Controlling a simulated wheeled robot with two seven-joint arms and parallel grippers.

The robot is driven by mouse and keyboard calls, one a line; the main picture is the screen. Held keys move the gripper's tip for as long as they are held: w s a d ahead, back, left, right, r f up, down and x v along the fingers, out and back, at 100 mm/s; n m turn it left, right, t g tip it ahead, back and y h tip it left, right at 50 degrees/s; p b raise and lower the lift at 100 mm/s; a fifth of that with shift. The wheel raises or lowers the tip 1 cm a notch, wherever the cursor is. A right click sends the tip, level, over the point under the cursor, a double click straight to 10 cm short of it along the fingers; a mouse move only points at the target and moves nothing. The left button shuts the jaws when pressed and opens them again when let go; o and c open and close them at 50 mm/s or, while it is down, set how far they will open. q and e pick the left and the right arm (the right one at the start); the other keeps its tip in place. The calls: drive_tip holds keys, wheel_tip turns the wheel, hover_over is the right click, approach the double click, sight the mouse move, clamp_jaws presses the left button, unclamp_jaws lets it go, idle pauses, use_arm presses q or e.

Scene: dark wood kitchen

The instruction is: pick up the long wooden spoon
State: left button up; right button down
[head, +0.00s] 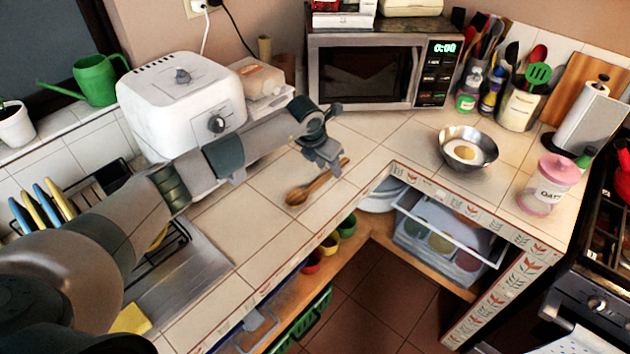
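The long wooden spoon (299,195) lies on the tiled counter, its bowl toward the lower left and its handle running to the upper right. My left gripper (335,170) points down at the handle, with its fingertips overlapping the handle in the head view. I cannot tell whether the fingers are closed on the handle or just around or above it. Part of the handle is hidden behind the fingers. The spoon appears to rest on the counter. My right gripper is not in view.
A microwave (364,77) and a white appliance (165,115) stand behind my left arm. A metal bowl (485,150) and a pink-lidded jar (547,187) are to the right. The counter's front edge is close to the spoon. Bare tiles surround it.

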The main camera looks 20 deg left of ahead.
use_arm(q)
drive_tip(key=shift+w+f, duration=0.2)
drive_tip(key=shift+f, duration=0.25)
clamp_jaws()
drive_tip(key=shift+r, duration=0.1)
